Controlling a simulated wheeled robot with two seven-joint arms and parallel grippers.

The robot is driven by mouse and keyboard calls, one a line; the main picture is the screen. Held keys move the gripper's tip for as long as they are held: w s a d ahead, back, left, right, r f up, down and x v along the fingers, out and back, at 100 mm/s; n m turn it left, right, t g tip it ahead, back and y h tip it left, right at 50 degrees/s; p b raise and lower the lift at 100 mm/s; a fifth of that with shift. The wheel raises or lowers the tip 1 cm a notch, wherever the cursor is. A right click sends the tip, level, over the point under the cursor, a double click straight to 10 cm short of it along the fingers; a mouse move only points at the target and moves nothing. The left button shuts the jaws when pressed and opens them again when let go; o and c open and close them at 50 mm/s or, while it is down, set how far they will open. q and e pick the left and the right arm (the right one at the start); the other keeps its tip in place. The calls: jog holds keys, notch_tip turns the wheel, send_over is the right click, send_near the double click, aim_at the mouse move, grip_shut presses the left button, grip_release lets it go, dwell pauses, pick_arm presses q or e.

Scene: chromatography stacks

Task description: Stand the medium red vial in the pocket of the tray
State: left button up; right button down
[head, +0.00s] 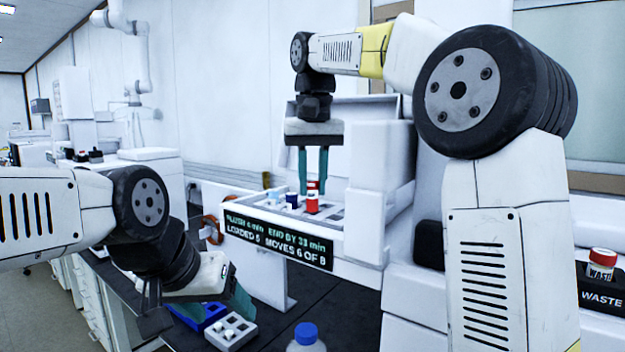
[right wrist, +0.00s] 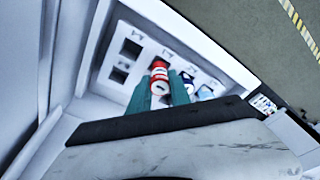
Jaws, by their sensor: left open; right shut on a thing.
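My right gripper (head: 314,178) points down over the white tray (head: 345,238) of the instrument, its teal fingers shut on a red vial (head: 313,185). In the right wrist view, red with white bands (right wrist: 160,76) shows between the fingertips. A red body (head: 312,206) shows just below and in front of the held vial; I cannot tell whether it is a separate vial. The held vial's lower end is hidden, so I cannot tell whether it touches a pocket. My left gripper (head: 212,308) is open and low over the bench at the left.
A dark blue vial (head: 291,201) and a light blue one (head: 274,198) stand in the tray left of the red. Empty square pockets (right wrist: 118,75) lie on the other side. A blue rack (head: 207,318), a white pocketed block (head: 232,333) and a blue-capped bottle (head: 306,336) are below.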

jog(key=shift+f, duration=0.95)
jog(key=shift+f, duration=0.25)
jog(key=shift+f, duration=0.4)
jog(key=c, duration=1.1)
grip_release()
jog(key=o, duration=0.4)
